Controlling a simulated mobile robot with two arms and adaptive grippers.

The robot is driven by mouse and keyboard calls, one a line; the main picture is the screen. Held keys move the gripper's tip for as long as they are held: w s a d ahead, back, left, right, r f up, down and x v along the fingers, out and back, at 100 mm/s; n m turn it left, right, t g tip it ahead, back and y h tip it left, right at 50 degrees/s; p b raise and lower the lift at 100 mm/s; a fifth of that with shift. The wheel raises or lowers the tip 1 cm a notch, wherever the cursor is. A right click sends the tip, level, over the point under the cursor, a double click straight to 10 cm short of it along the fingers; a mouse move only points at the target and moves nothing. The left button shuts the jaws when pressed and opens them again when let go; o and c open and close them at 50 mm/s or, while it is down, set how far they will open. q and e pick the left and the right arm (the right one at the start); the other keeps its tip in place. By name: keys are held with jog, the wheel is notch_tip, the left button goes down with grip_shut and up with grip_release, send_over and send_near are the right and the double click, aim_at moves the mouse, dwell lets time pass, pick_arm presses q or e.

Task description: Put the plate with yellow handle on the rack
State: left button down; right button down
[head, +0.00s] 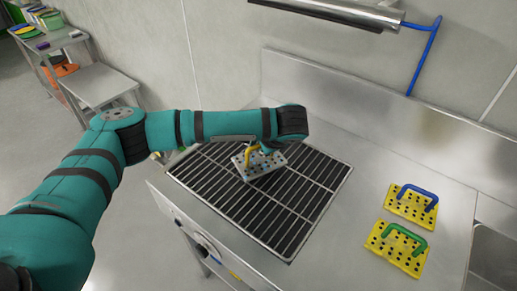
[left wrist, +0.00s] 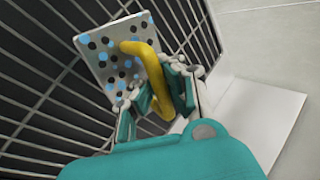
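The plate with the yellow handle (head: 268,166) is a grey square with rows of holes. It is over the dark barred rack (head: 303,228), near the rack's back edge; whether it touches the bars I cannot tell. My left gripper (head: 262,149) is above the plate, partly hidden by its own arm. In the left wrist view its fingers (left wrist: 160,98) are closed around the yellow handle (left wrist: 150,65), and the plate (left wrist: 103,55) lies beyond them with the rack bars behind. My right gripper is not in view.
Two yellow perforated plates lie on the steel counter at right, one with a blue handle (head: 411,206), one with a green handle (head: 397,247). A sink (head: 492,262) is at far right. The counter between rack and yellow plates is clear. A wall backs the counter.

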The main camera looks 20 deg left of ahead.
pick_arm(q)
jog(key=shift+f, duration=0.85)
jog(key=c, duration=1.5)
grip_release()
jog(key=shift+s+f, duration=0.1)
jog(key=shift+f, duration=0.05)
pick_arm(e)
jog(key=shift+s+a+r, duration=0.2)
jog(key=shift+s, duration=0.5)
pick_arm(q)
jog(key=shift+d, duration=0.1)
jog(key=shift+b+v, duration=0.3)
jog(key=shift+v, duration=5.75)
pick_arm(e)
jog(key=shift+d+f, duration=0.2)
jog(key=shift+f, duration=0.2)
